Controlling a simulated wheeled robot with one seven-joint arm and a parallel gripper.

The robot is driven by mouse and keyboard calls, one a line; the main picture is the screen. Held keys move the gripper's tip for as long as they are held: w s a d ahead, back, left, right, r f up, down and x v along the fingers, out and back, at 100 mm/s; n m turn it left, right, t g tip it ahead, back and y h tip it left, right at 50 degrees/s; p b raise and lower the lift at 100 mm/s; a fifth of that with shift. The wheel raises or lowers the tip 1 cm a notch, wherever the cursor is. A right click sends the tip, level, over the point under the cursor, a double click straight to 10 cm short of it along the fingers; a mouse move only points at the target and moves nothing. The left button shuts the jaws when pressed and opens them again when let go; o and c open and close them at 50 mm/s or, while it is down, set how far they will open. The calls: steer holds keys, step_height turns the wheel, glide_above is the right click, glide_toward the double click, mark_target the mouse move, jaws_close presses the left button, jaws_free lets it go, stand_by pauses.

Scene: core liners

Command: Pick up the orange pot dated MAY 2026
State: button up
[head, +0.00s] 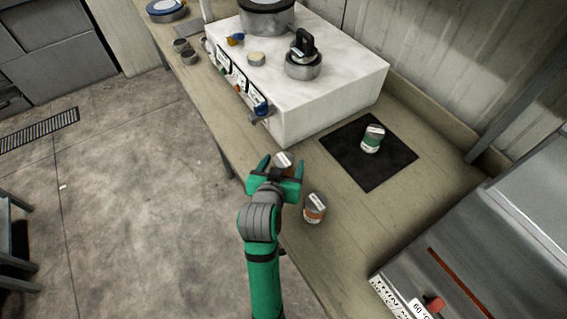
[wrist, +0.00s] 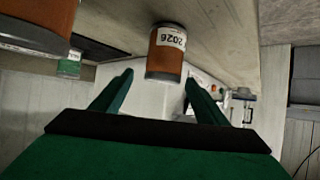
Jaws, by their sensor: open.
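An orange-brown pot with a white label (head: 284,158) stands on the bench in front of my gripper (head: 282,165). In the wrist view this pot (wrist: 165,62) shows beyond and between the two open fingers (wrist: 158,78). Its label reads 2026; I cannot make out the month. The jaws are empty, and I see no contact. A second orange pot with a white label (head: 315,209) stands to the right of my gripper, nearer the bench's front; its date is too small to read. In the wrist view, part of a nearby pot (wrist: 38,38) is cut off at upper left.
A green pot (head: 372,142) stands on a black mat (head: 345,151). A white stove block (head: 345,85) with knobs, a kettle (head: 303,64) and a large pot (head: 266,18) is just beyond my gripper. A grey metal appliance (head: 455,265) is at lower right.

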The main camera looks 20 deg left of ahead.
mark_target(286, 155)
steer(key=shift+x, duration=0.8)
steer(key=x, duration=0.5)
steer(key=shift+a, duration=0.2)
steer(key=c, duration=1.2)
